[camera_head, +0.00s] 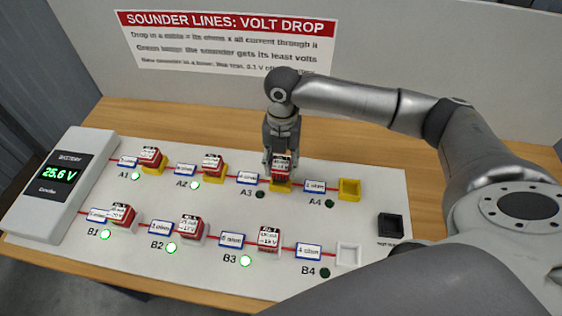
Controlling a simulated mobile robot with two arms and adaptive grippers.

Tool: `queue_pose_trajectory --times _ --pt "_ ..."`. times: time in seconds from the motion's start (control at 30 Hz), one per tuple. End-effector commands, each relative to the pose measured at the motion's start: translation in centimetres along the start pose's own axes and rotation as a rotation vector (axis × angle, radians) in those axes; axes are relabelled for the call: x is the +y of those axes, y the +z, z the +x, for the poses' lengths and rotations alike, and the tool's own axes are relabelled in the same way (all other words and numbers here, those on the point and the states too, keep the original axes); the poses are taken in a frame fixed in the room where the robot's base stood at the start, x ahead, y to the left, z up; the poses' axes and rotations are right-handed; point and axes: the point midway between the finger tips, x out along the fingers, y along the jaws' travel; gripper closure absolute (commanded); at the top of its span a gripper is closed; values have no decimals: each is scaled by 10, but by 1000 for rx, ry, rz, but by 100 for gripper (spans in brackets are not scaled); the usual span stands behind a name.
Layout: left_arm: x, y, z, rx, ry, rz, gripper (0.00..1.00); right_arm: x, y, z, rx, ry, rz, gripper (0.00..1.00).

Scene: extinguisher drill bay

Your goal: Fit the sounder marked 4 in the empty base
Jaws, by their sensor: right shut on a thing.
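My right gripper (281,157) reaches down from above and is shut on a red sounder (281,169) with a white label. That sounder is at the yellow base of A3 (280,187); I cannot tell whether it is seated or slightly raised. Its label is too small to read, so I cannot confirm a 4. The yellow base of A4 (349,189) and the white base of B4 (348,255) are empty. Other red sounders stand in bases at A1 (151,156), A2 (213,164), B1 (121,214), B2 (191,228) and B3 (270,238). My left gripper is not in view.
A white board (215,270) on a wooden table carries both lines. A battery box (58,185) at left reads 25.6 V. Lamps at A3 (260,195), A4 and B4 are dark; the others glow green. A black square holder (390,225) sits at right. A sign (226,42) hangs behind.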

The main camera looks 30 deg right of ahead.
Motion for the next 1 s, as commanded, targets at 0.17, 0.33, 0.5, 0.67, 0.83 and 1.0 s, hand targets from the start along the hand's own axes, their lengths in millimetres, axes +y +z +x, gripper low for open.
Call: queue_pose_trajectory --times 0.17,0.33,0.5,0.67,0.83,1.0 --pt "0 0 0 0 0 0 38 0 0 0 0 0 0 86" --pt "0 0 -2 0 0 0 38 0 0 -1 0 0 0 86" --pt "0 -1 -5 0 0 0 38 0 0 -1 1 0 0 86" --pt "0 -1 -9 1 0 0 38 0 0 -1 1 0 1 86" --pt "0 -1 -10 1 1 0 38 0 0 0 1 0 1 86" --pt "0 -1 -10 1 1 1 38 0 0 0 0 0 0 86"
